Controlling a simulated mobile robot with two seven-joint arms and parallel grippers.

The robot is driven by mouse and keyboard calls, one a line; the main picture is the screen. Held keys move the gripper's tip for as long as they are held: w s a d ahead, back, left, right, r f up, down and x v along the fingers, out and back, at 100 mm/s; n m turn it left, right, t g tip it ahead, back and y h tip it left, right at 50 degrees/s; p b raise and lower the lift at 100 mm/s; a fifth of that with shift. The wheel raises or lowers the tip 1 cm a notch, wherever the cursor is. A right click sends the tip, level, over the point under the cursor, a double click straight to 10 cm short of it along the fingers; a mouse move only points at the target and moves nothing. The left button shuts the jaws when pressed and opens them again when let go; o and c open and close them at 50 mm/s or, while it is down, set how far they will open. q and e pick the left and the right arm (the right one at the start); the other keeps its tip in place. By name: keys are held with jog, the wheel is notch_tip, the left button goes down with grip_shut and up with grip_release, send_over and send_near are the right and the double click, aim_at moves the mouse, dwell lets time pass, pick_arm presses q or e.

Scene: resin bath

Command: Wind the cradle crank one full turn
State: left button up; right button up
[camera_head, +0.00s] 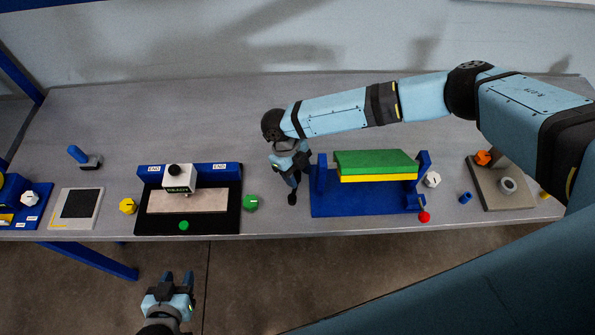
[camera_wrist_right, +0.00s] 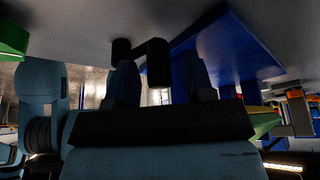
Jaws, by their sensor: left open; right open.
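The blue cradle (camera_head: 355,199) stands on the table with two uprights and holds a green and yellow slab (camera_head: 375,163). A black crank (camera_head: 292,197) is at the cradle's left side, partly hidden by my right gripper in the head view. My right gripper (camera_head: 297,172) is over it. In the right wrist view the crank (camera_wrist_right: 157,62) shows between the two open fingers of my right gripper (camera_wrist_right: 161,80); I cannot tell whether they touch it. My left gripper (camera_head: 177,278) is open and empty, in front of the table's edge.
A black-framed station (camera_head: 230,222) with a white block and a green knob (camera_head: 250,203) lie left of the cradle. A red knob (camera_head: 424,217) and white knob (camera_head: 432,180) are at its right. A grey stand (camera_head: 490,195) is farther right. The table behind is clear.

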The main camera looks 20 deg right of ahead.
jog(key=shift+c, duration=0.4)
grip_shut()
jog(key=shift+s+d+m+y+p, duration=0.2)
jog(key=shift+s+d+m+y, duration=0.1)
jog(key=shift+m, duration=0.45)
jog(key=shift+s+d+m+y+p, duration=0.15)
jog(key=shift+d+m+y, duration=0.15)
jog(key=shift+m, duration=0.45)
jog(key=shift+o, duration=0.4)
grip_release()
jog(key=shift+a+g, duration=0.1)
jog(key=shift+g, duration=0.2)
